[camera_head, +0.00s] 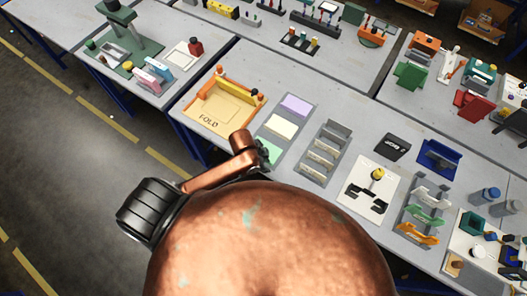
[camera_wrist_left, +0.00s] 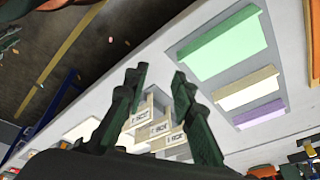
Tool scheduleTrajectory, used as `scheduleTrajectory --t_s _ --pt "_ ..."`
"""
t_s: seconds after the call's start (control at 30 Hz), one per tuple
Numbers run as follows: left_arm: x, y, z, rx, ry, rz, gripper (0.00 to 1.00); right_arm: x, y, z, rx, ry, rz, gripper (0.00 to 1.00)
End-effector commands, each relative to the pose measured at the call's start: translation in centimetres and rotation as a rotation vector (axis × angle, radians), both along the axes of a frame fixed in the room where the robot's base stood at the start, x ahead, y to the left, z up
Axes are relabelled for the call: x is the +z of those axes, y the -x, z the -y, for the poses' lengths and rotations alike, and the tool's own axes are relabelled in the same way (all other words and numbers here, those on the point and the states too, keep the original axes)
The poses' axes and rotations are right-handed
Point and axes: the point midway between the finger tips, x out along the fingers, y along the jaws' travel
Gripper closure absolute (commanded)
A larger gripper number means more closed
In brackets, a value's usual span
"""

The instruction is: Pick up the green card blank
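The green card blank (camera_head: 273,153) lies on a grey tray (camera_head: 293,134), at the near end of a row with a cream card (camera_head: 281,126) and a lilac card (camera_head: 296,105). My left gripper (camera_head: 263,152) is beside the green card in the head view and hides part of it. In the left wrist view the green card (camera_wrist_left: 222,42) lies flat, to the upper right of my left gripper (camera_wrist_left: 158,76). Its two dark fingers are apart with nothing between them. The fingers look clear of the card.
An orange-edged FOLD board (camera_head: 222,115) is left of the tray. A grey slotted rack (camera_head: 325,150) stands to its right. A white plate with black shapes (camera_head: 371,188) is farther right. The table's front edge is close to the cards.

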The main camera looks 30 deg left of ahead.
Motion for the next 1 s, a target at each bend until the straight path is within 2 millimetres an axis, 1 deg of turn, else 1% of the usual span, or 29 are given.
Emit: scheduleTrajectory --t_s 0.03,0.17,0.23,0.3,0.4,0.5,0.6,0.93,1.0 --pt "-0.1 -0.8 0.1 -0.067 -0.025 -0.002 0.76 0.0 -0.1 0.1 0.001 0.001 0.001 0.6" --pt "-0.8 -2.2 -0.2 -0.256 -0.092 -0.03 0.76 0.0 -0.1 0.3 0.002 0.003 0.001 0.6" --pt "-1.1 -3.1 -1.2 -0.361 -0.14 -0.054 0.76 0.1 -0.1 0.5 0.003 0.005 0.002 0.6" --pt "-1.3 -4.0 -2.7 -0.453 -0.189 -0.083 0.76 0.1 -0.1 0.6 0.002 0.006 0.002 0.6" --pt "-1.4 -4.9 -4.8 -0.541 -0.241 -0.121 0.76 0.1 -0.1 0.7 0.003 0.008 0.002 0.6" --pt "-1.3 -5.5 -6.4 -0.588 -0.27 -0.147 0.76 0.1 -0.1 0.8 0.003 0.008 0.002 0.6" --pt "-1.6 -5.6 -7.0 -0.608 -0.28 -0.16 0.76 0.1 -0.1 0.8 0.003 0.008 0.002 0.6" --pt "-4.9 -5.8 -6.9 -0.611 -0.279 -0.163 0.76 0.4 -0.2 0.8 0.002 0.008 0.003 0.6" --pt "-5.9 -6.1 -6.8 -0.61 -0.28 -0.163 0.76 0.6 -0.2 0.7 0.002 0.007 0.003 0.6"
